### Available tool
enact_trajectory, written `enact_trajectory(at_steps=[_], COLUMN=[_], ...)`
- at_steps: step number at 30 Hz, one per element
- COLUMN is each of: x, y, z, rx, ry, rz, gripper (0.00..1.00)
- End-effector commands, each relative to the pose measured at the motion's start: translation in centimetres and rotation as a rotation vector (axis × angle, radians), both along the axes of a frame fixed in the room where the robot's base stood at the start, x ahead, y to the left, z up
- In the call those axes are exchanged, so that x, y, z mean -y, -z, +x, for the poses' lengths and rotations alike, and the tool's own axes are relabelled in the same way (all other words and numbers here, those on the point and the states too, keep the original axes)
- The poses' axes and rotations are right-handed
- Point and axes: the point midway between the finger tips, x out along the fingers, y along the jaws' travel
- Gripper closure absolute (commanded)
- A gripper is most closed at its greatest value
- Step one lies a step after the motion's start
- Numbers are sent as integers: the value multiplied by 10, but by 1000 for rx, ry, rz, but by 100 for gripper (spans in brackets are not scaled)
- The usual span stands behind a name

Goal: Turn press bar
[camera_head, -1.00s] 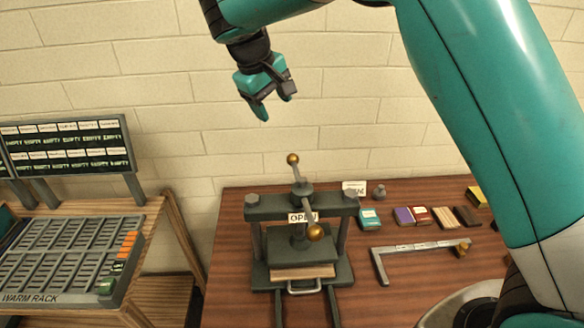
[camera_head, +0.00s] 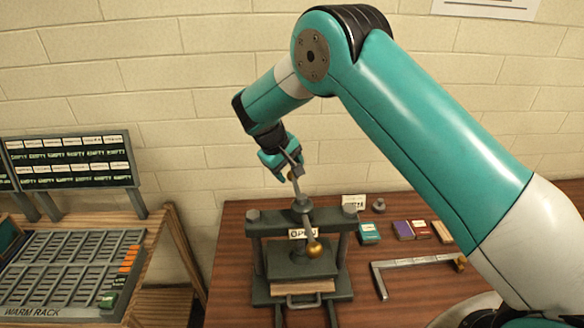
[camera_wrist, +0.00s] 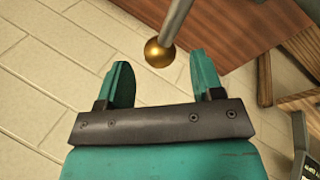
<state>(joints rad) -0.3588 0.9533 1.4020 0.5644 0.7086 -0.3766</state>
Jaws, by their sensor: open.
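The press bar is a grey rod (camera_head: 307,229) across the top of the dark press (camera_head: 275,222), with a brass ball (camera_head: 315,250) at its near end. Its far end is mostly hidden behind my gripper (camera_head: 291,175) in the head view. In the wrist view, a brass ball (camera_wrist: 159,53) on the grey rod (camera_wrist: 178,18) shows between and just ahead of the fingertips of my gripper (camera_wrist: 162,68). The fingers are open, and gaps show on both sides of the ball. A sign reading OPEN (camera_head: 303,234) is on the press front.
The press stands on a brown table (camera_head: 229,270) close to a brick wall. Small coloured blocks (camera_head: 403,230) and a grey angled bar (camera_head: 410,262) lie to its right. A warm rack (camera_head: 60,313) stands on a wooden stand to the left.

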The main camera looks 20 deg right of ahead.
Motion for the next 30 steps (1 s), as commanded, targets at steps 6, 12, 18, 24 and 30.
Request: enact_trajectory(at_steps=[6, 12, 18, 24, 30], x=[10, 11, 11, 11, 10], y=[21, 27, 27, 27, 27], z=[4, 4, 4, 4, 4], rx=[0, 1, 1, 1, 1], ry=[0, 0, 0, 0, -9], rz=[0, 0, 0, -1, -1], gripper=[39, 39, 48, 94, 100])
